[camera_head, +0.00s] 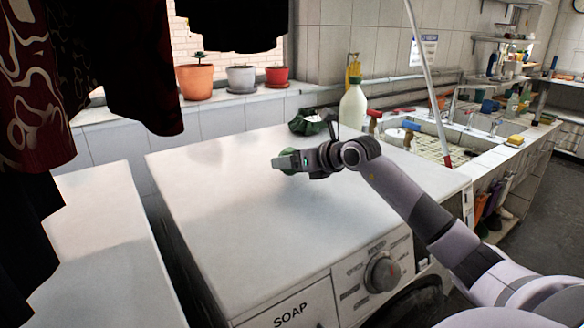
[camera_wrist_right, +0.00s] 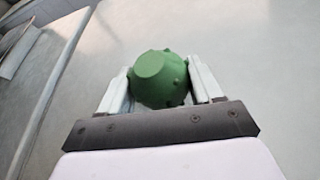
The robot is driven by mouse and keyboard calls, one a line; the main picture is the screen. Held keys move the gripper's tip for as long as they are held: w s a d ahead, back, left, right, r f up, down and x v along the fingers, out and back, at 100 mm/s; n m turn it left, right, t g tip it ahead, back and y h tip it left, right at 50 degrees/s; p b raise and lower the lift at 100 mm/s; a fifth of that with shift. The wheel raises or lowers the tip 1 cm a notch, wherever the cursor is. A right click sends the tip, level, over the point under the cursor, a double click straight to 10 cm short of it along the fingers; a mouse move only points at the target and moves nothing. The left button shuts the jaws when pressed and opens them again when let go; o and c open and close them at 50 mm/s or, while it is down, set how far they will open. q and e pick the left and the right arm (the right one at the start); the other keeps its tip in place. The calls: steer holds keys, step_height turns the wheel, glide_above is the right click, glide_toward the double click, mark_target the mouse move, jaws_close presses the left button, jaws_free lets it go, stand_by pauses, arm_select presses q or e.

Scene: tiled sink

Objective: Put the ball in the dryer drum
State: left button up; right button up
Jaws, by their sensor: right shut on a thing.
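The green ball (camera_wrist_right: 160,80) has small knobs and sits between the two fingers of my right gripper (camera_wrist_right: 160,88) in the wrist view. My right gripper (camera_head: 289,161) is shut on it over the white top of the dryer. In the head view only a bit of green shows at the fingers. The dryer (camera_head: 220,220) has a panel marked SOAP and a round knob (camera_head: 382,274). Only the top edge of its dark round door (camera_head: 418,300) shows at the lower right, partly behind my arm. The drum's inside is hidden. My left gripper is not in view.
A dark green object (camera_head: 308,122) and a pale bottle (camera_head: 353,105) stand at the back of the dryer top. Another white machine top (camera_head: 95,240) is at the left. Dark clothes hang at the upper left. A sink (camera_head: 440,135) is at the right.

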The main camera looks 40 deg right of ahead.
steer(key=shift+f, duration=0.9)
steer(key=shift+f, duration=0.1)
steer(key=o, duration=0.6)
steer(key=shift+f, duration=0.1)
steer(key=o, duration=0.5)
